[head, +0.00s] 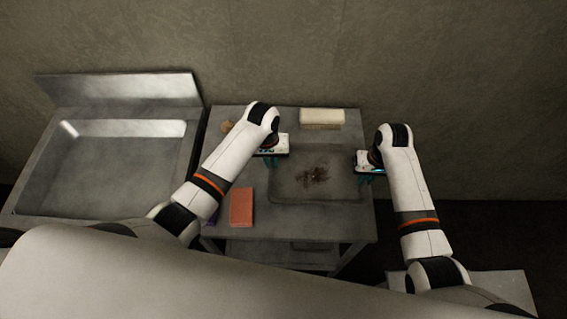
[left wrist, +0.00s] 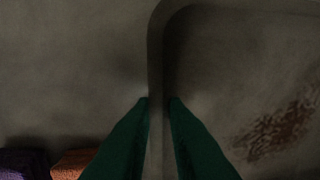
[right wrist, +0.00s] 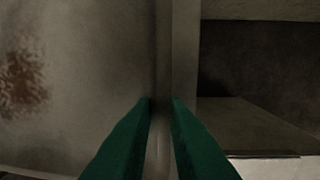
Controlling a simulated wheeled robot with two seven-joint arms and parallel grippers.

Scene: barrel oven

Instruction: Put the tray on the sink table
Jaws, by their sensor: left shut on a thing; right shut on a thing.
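A grey metal tray (head: 315,195) with a reddish-brown stain in its middle is over the right part of the sink table (head: 290,222). I cannot tell whether it touches the tabletop. My left gripper (head: 271,160) is shut on the tray's left rim; in the left wrist view its green fingers (left wrist: 158,100) straddle the rim (left wrist: 155,60). My right gripper (head: 366,178) is shut on the right rim; in the right wrist view its fingers (right wrist: 161,100) straddle that rim (right wrist: 163,50). The stain shows in both wrist views.
A sink basin (head: 105,165) adjoins the table on the left. An orange-red block (head: 242,207) lies left of the tray, with a purple item (head: 211,217) beside it. A cream block (head: 321,118) lies behind the tray. A round tan item (head: 227,127) is at the back left.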

